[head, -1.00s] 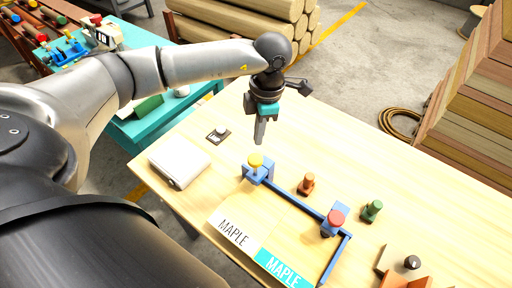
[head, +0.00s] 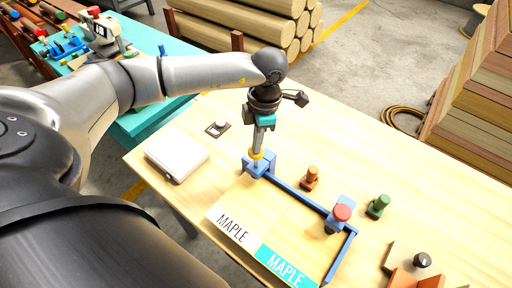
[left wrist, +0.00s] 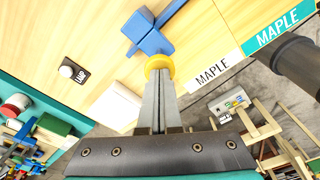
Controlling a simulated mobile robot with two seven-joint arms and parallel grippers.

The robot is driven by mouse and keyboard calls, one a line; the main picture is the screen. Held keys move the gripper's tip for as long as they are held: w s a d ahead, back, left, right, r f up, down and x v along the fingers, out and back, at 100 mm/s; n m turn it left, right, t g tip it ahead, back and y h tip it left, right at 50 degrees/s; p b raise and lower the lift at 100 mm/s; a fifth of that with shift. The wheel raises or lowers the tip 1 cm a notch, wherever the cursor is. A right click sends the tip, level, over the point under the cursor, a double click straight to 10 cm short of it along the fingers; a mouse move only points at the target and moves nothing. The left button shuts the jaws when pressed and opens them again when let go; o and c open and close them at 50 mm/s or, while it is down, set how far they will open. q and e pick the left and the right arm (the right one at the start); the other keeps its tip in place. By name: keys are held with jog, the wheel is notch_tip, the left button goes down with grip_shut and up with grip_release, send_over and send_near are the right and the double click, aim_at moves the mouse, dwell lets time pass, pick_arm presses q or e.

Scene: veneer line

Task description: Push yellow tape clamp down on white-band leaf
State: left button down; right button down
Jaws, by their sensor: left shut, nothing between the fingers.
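The yellow tape clamp (head: 257,155) sits on a blue block at the left end of the blue frame on the table. My left gripper (head: 258,150) is shut and empty, pointing down with its fingertips right at the yellow knob. In the left wrist view the closed fingers reach the yellow knob (left wrist: 157,62) and cover part of it; I cannot tell how firmly they touch. The white-band leaf (head: 233,223), marked MAPLE, lies below the clamp, beside a teal-band leaf (head: 284,267). The white band also shows in the left wrist view (left wrist: 213,70). My right gripper is out of view.
A red-topped clamp (head: 341,213) stands at the frame's other corner. Orange (head: 311,178) and green (head: 378,206) knobbed pieces stand behind the frame. A white box (head: 177,156) and a small lamp switch (head: 218,128) lie to the left. The table's back right is clear.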

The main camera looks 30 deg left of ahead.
pick_arm(q)
jog(key=shift+f, duration=0.15)
notch_tip(320, 180, down, 3)
jog(key=shift+r+b, duration=0.15)
jog(key=shift+b, duration=1.05)
jog(key=shift+r+p, duration=0.3)
jog(key=shift+r, duration=0.1)
jog(key=shift+w+d+r+b, duration=0.2)
jog(key=shift+w+d+r, duration=0.05)
jog(key=shift+w+d, duration=0.35)
jog(key=shift+w+d+r+b, duration=0.15)
jog(key=shift+w+d+r, duration=0.05)
jog(key=shift+w+d, duration=0.35)
jog(key=shift+a, duration=0.1)
jog(key=shift+r, duration=0.1)
notch_tip(320, 180, up, 15)
jog(key=w+d+b, duration=0.1)
